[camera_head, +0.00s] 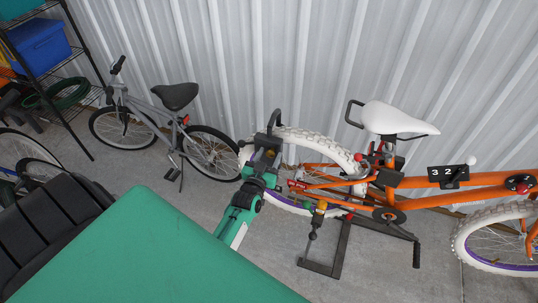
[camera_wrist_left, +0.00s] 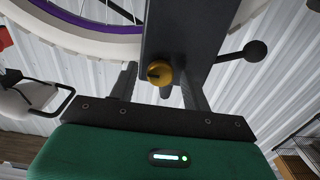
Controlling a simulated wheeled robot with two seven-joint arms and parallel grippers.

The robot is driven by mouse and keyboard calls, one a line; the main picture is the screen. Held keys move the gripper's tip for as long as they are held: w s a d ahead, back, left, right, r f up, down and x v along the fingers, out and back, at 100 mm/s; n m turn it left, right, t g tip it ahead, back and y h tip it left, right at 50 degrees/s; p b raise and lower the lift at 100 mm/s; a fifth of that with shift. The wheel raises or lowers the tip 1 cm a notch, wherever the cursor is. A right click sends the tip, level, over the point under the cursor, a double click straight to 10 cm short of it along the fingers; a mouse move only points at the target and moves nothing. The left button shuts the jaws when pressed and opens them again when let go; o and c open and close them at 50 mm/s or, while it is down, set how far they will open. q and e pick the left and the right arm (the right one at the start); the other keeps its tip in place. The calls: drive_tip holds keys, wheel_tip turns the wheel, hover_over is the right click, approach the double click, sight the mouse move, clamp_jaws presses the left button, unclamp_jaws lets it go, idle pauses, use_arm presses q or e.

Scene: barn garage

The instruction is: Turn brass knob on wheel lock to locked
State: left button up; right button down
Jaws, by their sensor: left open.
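The wheel lock (camera_head: 268,142) is a dark box with a black shackle, set at the left edge of the orange bike's white rear tire (camera_head: 305,137). In the left wrist view the dark lock body (camera_wrist_left: 190,30) fills the upper middle. Its brass knob (camera_wrist_left: 159,73) is round, with a dark mark on its face. My left gripper (camera_head: 260,160) reaches up to the lock from below. In the left wrist view its open fingers (camera_wrist_left: 160,88) stand on either side of the knob, with gaps visible. Contact cannot be told. My right gripper is out of view.
A dark rod with a ball end (camera_wrist_left: 255,50) sticks out right of the lock. The orange bike (camera_head: 450,188) stands on a dark floor stand (camera_head: 340,250). A grey bike (camera_head: 150,110) leans near the metal wall. A shelf (camera_head: 70,65) is at far left. Some concrete floor is clear.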

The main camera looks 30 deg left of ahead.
use_arm(q)
drive_tip(key=shift+w, duration=0.15)
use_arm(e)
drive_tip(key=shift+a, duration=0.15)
use_arm(q)
drive_tip(key=c, duration=0.9)
drive_tip(key=shift+c, duration=0.2)
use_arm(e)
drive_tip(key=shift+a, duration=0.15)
